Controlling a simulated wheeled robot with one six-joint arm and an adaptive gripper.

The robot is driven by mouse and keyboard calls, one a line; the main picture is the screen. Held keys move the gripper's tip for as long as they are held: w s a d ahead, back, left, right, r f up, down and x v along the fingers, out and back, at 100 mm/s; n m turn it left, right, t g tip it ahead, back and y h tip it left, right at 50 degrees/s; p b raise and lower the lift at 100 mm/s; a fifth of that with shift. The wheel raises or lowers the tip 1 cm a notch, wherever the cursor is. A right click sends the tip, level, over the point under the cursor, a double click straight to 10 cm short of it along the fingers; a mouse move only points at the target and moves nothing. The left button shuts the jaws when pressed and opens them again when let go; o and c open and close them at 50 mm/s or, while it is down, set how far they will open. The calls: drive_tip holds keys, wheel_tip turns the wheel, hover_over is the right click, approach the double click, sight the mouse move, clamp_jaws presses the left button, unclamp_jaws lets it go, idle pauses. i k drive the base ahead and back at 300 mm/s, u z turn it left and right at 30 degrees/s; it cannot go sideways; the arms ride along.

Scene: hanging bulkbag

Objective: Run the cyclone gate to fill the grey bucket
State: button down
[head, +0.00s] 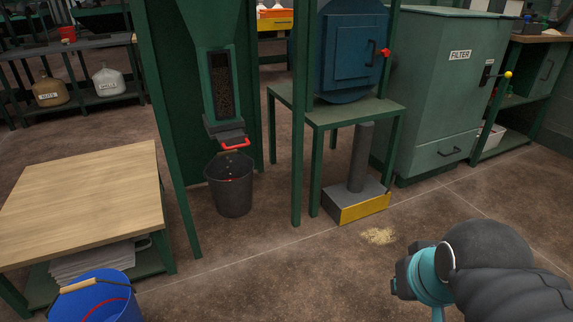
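The green cyclone hopper (213,30) has a tall window (223,85) with dark granular material behind it. Below it is the grey gate (231,137) with a red handle (236,144) at its front. The dark grey bucket (232,195) stands upright on the floor under the gate, apart from it. Small red marks show near its inner wall; its bottom is hidden. My gripper (402,277) is at the lower right, in front of the bucket and well to its right, touching nothing that I can see. Its fingers are too unclear to tell open from shut.
Green posts (301,120) flank the hopper. A wooden-topped table (80,195) and blue bucket (95,298) are at left. Spilled grain (378,236) lies on otherwise open floor.

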sight(229, 140)
drive_tip(key=u, duration=1)
drive_tip(key=k, duration=0.2)
drive_tip(key=z, duration=1.9)
drive_tip(key=i, duration=0.8)
drive_tip(key=u, duration=1.05)
drive_tip(key=i, duration=0.8)
drive_tip(key=u, duration=0.9)
